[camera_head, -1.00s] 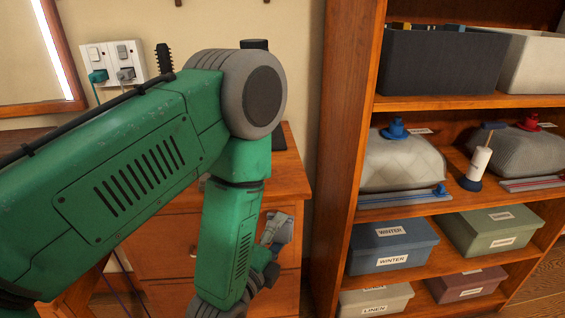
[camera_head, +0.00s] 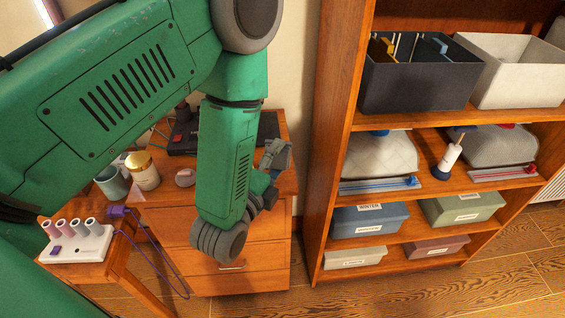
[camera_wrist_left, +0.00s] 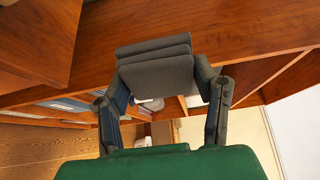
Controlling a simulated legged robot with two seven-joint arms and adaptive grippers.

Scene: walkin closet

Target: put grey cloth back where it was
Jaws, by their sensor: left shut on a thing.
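The grey cloth (camera_wrist_left: 155,72) is a folded dark grey piece in the left wrist view, held between the two fingers of my left gripper (camera_wrist_left: 160,84). In the head view my left gripper (camera_head: 275,158) is in front of the wooden drawer cabinet, left of the shelf unit. My right gripper is in neither view.
The wooden shelf unit (camera_head: 331,150) holds a dark open bin (camera_head: 415,85), a white bin (camera_head: 520,78), vacuum bags and labelled boxes such as a blue one (camera_head: 368,220). The drawer cabinet (camera_head: 240,262) carries jars and a dark device. Floor in front is clear.

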